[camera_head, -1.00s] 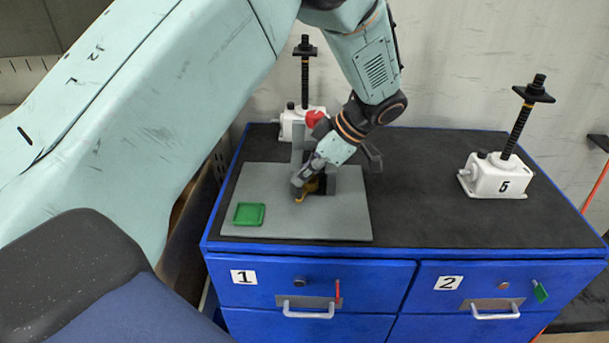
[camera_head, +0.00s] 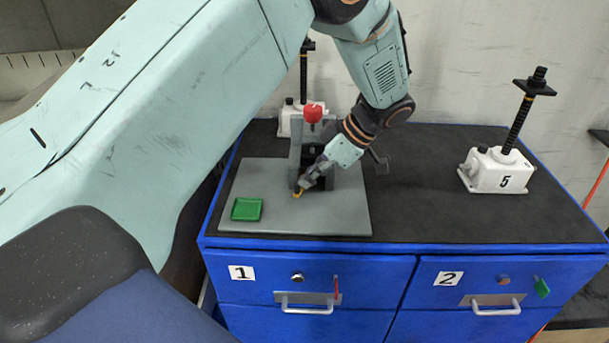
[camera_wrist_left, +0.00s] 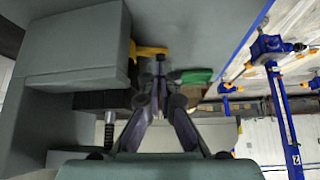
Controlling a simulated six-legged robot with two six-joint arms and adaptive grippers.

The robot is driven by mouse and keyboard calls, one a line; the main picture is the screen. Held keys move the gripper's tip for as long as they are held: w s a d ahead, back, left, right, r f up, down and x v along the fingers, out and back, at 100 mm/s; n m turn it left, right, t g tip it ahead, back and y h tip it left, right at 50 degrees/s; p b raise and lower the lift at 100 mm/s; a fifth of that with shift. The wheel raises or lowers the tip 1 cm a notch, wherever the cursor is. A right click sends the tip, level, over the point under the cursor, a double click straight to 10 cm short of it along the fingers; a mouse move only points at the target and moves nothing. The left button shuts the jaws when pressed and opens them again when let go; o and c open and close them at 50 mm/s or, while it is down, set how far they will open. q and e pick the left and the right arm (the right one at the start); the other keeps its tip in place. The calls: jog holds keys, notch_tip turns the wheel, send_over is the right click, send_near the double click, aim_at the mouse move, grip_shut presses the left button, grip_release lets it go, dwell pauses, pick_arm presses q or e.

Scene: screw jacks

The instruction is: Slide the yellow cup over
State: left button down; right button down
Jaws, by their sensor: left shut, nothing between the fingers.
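The yellow cup (camera_head: 297,194) is a small yellow piece low on the grey plate (camera_head: 335,219), mostly hidden by my left gripper (camera_head: 300,187). In the left wrist view the yellow piece (camera_wrist_left: 150,51) lies just beyond and left of my shut fingertips (camera_wrist_left: 160,57), against a grey block. The left gripper is shut and empty, pointing down beside the cup; whether it touches the cup I cannot tell. My right gripper is in neither view.
White screw jacks stand behind the fixture (camera_head: 289,118) and at right (camera_head: 498,171). The black top (camera_head: 430,190) is clear between.

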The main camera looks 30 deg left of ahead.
pick_arm(q)
jog(key=shift+s+r+p, duration=0.2)
jog(key=shift+r+p, duration=0.2)
jog(key=shift+r, duration=0.55)
jog(key=shift+w, duration=0.1)
jog(key=w+d+b, duration=0.1)
jog(key=d, duration=0.2)
jog(key=w+d, duration=0.1)
jog(key=d, duration=0.2)
jog(key=w+d+b, duration=0.1)
jog(key=d, duration=0.2)
jog(key=shift+w+d+f+b, duration=0.1)
jog(key=shift+w+b, duration=0.25)
jog(key=shift+w+d, duration=0.4)
jog(key=shift+d, duration=0.6)
